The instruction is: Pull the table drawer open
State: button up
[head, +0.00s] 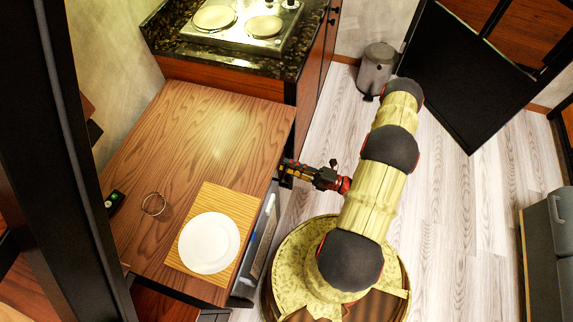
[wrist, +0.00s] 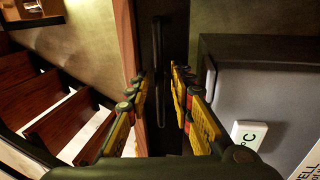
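The wooden table (head: 205,135) stands left of my arm in the head view. Its drawer front hides under the tabletop edge there. In the wrist view the dark drawer front (wrist: 178,38) runs upright beside the wooden table edge (wrist: 127,45), with no clear gap between them. A long black handle (wrist: 158,60) stands out on that front. My gripper (wrist: 160,92) is open, with one yellow-and-black finger on each side of the handle's line. I cannot tell whether either finger touches it. In the head view my gripper (head: 287,172) is at the table's right edge.
On the table are a white plate (head: 209,243) on a bamboo mat (head: 233,200), a ring (head: 153,204) and a small dark object (head: 114,201). A grey labelled box (wrist: 250,85) is close right of my fingers.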

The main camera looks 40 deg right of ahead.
jog(key=shift+w+a+r, duration=0.15)
jog(key=shift+w+a, duration=0.15)
jog(key=shift+w, duration=0.1)
jog(key=c, duration=0.3)
grip_shut()
dwell(0.5)
